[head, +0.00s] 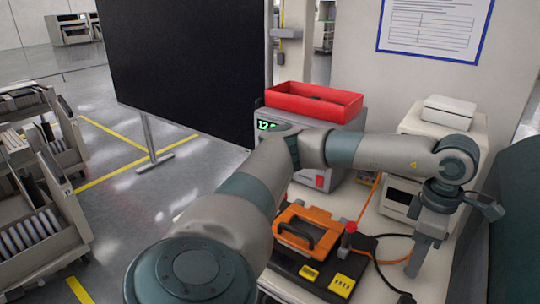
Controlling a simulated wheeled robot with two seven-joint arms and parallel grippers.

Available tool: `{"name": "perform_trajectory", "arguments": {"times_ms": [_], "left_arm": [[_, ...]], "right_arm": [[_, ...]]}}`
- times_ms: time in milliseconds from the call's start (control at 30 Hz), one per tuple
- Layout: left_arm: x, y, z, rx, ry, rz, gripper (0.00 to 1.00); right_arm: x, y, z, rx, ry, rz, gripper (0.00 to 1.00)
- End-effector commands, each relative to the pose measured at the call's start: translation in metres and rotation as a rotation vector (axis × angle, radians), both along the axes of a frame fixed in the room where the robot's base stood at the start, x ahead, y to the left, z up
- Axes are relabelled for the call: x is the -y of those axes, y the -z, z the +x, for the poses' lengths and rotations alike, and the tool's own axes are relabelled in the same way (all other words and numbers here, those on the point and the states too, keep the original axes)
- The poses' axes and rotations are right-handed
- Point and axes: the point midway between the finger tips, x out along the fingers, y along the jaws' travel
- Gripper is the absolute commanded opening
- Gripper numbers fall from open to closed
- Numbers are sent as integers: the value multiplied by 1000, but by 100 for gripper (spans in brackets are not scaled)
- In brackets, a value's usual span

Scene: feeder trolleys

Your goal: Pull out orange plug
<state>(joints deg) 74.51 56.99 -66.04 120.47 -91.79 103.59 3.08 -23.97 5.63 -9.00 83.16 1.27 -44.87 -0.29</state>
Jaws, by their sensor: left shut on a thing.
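My left gripper (414,268) hangs down at the right side of the table, below the wrist of my left arm. Its fingers are shut on the orange plug, which is mostly hidden between them. An orange cable (388,261) runs from the fingertips left toward an orange device with a black handle (308,230). The device sits on a black base with yellow labels. I cannot tell whether the plug is seated in anything. My right gripper is out of view.
A grey power unit (348,130) with a green display carries a red bin (313,101). A beige instrument (408,150) stands right of it, partly behind my arm. A black cable with a dark end (405,298) lies at the front. A black board (180,65) stands left.

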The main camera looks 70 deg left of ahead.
Motion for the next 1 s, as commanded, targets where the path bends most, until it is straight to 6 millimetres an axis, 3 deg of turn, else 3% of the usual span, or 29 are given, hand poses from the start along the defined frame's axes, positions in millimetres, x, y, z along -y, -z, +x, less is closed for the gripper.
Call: {"name": "perform_trajectory", "arguments": {"times_ms": [367, 400, 467, 700, 800, 1000], "left_arm": [[0, 2, 0, 0, 0, 0, 0], [0, 2, 0, 0, 0, 0, 31], [0, 2, 0, 0, 0, 0, 45], [0, 2, 0, 0, 0, 0, 50], [0, 2, 0, 0, 0, 0, 70], [0, 2, 0, 0, 0, 0, 70]], "right_arm": [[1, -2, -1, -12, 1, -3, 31], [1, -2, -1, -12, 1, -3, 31], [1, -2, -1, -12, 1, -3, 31], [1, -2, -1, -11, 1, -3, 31], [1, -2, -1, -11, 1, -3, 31], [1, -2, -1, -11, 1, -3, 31]]}}
